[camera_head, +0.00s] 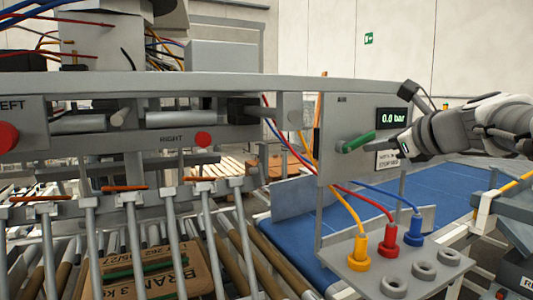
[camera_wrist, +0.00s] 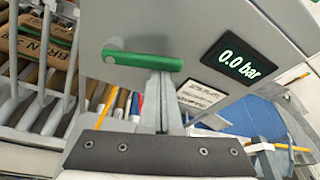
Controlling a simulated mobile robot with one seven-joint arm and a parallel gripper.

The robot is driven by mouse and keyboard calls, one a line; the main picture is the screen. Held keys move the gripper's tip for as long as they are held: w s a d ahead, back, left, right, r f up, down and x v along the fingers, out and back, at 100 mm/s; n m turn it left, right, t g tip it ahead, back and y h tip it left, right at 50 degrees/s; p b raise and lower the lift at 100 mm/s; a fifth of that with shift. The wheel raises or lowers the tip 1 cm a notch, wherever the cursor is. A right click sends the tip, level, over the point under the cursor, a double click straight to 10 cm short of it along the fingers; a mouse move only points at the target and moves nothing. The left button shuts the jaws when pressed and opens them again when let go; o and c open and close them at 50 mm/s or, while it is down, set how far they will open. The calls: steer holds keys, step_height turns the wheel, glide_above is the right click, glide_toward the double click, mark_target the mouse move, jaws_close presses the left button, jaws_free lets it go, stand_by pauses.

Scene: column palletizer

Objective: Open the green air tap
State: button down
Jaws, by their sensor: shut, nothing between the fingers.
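The green tap handle (camera_head: 357,143) sits on the front of a grey panel (camera_head: 340,115), just below and left of a display (camera_head: 392,118) reading 0.0 bar. In the wrist view the handle (camera_wrist: 142,60) lies nearly level across the picture, its round pivot at its left end. My gripper (camera_head: 392,145) comes in from the right, close to the handle's right end. In the wrist view its fingers (camera_wrist: 160,82) are shut together and empty. Their tips are right at the underside of the handle's free right end; I cannot tell whether they touch.
Below the panel, yellow (camera_head: 358,250), red (camera_head: 388,238) and blue (camera_head: 414,230) hose plugs stand on a grey shelf with several empty sockets. A blue conveyor belt (camera_head: 450,185) runs behind. A roller conveyor with a cardboard box (camera_head: 160,270) is at the left.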

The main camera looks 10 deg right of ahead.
mark_target(352, 118)
steer(key=n+b, duration=0.1)
steer(key=r+n+t+h+b, duration=0.1)
steer(key=shift+s+a+r+n+b, duration=0.1)
steer(key=shift+a+r+n+b, duration=0.2)
steer(key=shift+n+b, duration=0.1)
steer(key=n+b, duration=0.1)
steer(key=r+n+b, duration=0.1)
steer(key=shift+s+a+t+h+b, duration=0.15)
steer(key=shift+a+t+h+b, duration=0.2)
steer(key=shift+t+h, duration=0.05)
steer(key=n+b, duration=0.1)
steer(key=b, duration=0.1)
steer(key=a+r+n+t+b, duration=0.1)
steer(key=n+b, duration=0.1)
steer(key=a+n+b, duration=0.1)
steer(key=shift+s+r+t+h+b, duration=0.25)
steer(key=shift+s+t+h+b, duration=0.05)
steer(key=shift+h+b, duration=0.1)
steer(key=shift+s+a+r+n+t+b, duration=0.1)
steer(key=shift+a+r+n+t+b, duration=0.1)
steer(key=shift+n+b, duration=0.45)
steer(key=shift+s+a+r+n+t+b, duration=0.1)
steer(key=shift+a+r+n+t+b, duration=0.1)
steer(key=shift+n+b, duration=0.45)
steer(key=shift+r, duration=0.1)
